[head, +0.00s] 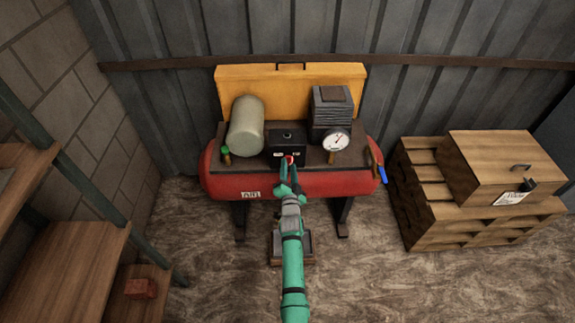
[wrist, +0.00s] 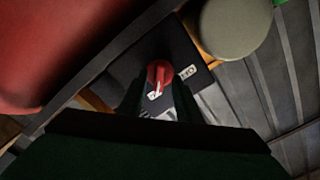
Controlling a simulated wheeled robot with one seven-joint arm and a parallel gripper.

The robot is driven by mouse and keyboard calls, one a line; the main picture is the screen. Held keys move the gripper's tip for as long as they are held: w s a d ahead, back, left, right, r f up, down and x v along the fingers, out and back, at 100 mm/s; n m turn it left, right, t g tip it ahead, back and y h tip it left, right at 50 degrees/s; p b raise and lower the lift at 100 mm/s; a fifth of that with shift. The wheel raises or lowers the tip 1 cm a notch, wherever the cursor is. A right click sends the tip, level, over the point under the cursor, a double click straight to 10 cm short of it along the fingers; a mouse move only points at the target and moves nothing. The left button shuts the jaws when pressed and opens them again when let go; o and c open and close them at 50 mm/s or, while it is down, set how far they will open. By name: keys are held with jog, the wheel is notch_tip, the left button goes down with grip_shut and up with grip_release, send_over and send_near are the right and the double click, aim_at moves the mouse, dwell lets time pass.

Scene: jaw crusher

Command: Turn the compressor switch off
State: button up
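The compressor (head: 225,180) is a red tank on dark legs with a dark top plate. Its switch is a red knob (head: 289,159) on the front of a black box (head: 287,139). In the wrist view the knob (wrist: 160,73) carries a white pointer mark aimed toward the bottom of the picture. A white label (wrist: 187,72) sits beside it; another is partly hidden by a finger. My gripper (head: 290,172) is at the box front, its fingers apart on either side of the knob in the wrist view (wrist: 158,88). I cannot tell whether they touch it.
A pale cylinder (head: 246,127), a ribbed motor block (head: 331,105) and a round gauge (head: 336,139) stand on the top plate. A blue-handled valve (head: 382,173) is at the right end. Wooden shelves (head: 70,265) stand left; a wooden box (head: 505,165) sits on pallets right.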

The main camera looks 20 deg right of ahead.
jog(key=shift+d, duration=0.1)
jog(key=shift+w, duration=0.1)
jog(key=c, duration=0.7)
grip_shut()
